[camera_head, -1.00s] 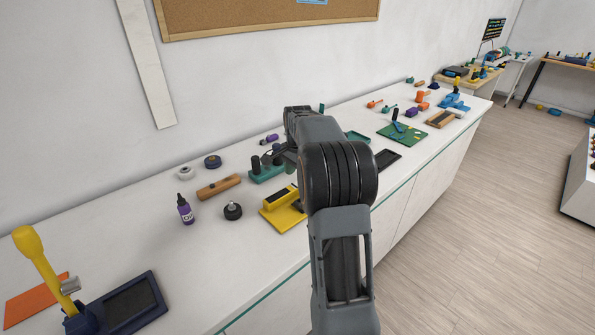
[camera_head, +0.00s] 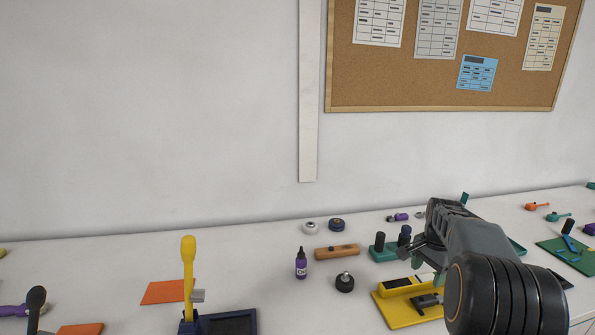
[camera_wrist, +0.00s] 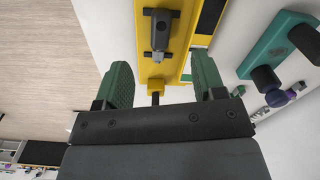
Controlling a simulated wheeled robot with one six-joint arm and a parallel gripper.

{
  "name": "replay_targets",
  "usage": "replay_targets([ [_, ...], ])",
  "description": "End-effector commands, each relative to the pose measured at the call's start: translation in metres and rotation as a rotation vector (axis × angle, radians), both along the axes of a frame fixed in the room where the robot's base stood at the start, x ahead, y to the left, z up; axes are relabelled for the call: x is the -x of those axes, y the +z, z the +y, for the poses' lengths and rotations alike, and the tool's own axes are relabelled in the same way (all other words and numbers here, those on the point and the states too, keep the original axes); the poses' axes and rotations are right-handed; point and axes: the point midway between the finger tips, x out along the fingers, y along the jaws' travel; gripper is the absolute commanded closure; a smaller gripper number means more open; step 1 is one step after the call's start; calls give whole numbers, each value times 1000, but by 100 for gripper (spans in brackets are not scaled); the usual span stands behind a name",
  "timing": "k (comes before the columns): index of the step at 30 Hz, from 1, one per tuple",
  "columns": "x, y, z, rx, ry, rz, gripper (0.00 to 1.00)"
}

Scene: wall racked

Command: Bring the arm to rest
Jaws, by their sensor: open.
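My gripper (camera_head: 424,260) is at the right of the head view, above the white counter (camera_head: 260,280). In the wrist view its two green fingers (camera_wrist: 165,82) stand wide apart with nothing held between them. A yellow stand (camera_head: 400,312) with a grey clamp-like part (camera_wrist: 161,32) lies below and beyond the fingers. The fingers look apart from it, though the exact height cannot be told. The forearm, black and ribbed, fills the lower right of the head view and hides part of the counter.
A teal block with dark posts (camera_head: 384,250) stands close to the gripper. A purple bottle (camera_head: 301,264), a wooden piece (camera_head: 337,252) and a black knob (camera_head: 345,282) stand to its left. A yellow-handled tool (camera_head: 188,270) rises further left. The wall with a corkboard (camera_head: 440,90) is behind.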

Motion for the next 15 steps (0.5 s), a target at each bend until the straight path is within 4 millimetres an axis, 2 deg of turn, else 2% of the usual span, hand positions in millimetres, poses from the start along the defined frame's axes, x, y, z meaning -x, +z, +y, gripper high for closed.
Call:
replay_targets([
  [2, 18, -9, 13, 0, 151, 3, 37],
  [8, 72, -2, 77, 44, 568, -54, 37],
  [12, 118, 3, 124, 94, 830, -111, 37],
  [15, 149, 5, 151, 131, 969, -154, 37],
])
